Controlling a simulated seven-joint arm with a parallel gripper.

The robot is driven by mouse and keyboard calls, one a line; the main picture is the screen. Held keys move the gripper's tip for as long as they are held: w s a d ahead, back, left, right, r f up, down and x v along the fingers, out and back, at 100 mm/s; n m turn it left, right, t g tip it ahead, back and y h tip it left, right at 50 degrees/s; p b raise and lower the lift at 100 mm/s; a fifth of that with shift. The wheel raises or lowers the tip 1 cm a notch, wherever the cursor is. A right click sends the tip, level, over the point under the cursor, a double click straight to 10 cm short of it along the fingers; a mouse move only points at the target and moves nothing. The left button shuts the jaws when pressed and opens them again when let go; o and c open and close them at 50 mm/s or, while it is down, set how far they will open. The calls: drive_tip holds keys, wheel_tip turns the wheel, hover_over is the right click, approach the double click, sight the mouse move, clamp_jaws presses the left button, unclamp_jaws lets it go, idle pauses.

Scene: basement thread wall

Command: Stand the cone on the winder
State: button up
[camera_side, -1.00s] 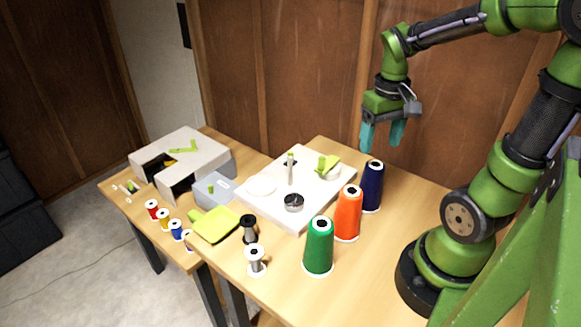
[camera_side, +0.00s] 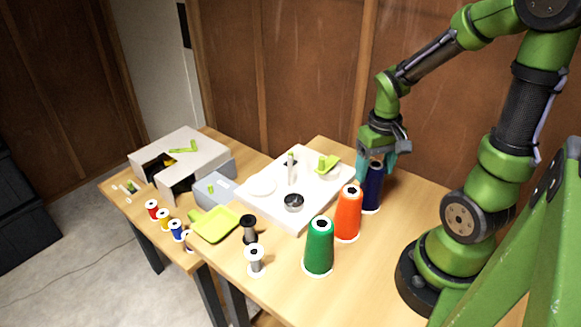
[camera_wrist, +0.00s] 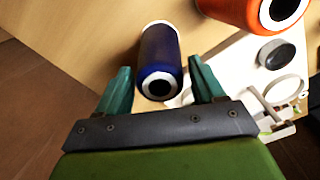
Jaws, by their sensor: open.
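Several thread cones stand upright on the table: a navy blue cone (camera_side: 372,190), an orange cone (camera_side: 348,214) and a green cone (camera_side: 318,247). My gripper (camera_side: 375,168) is open and lowered around the top of the navy cone. In the wrist view, the navy cone (camera_wrist: 160,62) lies between the two teal fingers of my gripper (camera_wrist: 160,85), with a gap on the right side. The orange cone (camera_wrist: 262,12) shows at the top right there. The winder (camera_side: 270,209) is a white board with an upright spindle (camera_side: 291,170), a dark round knob and a green lever.
The orange cone stands close beside the navy one. A grey box (camera_side: 182,160) stands on the left table.

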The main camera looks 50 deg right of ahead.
drive_tip(key=c, duration=0.8)
drive_tip(key=shift+r, duration=2.5)
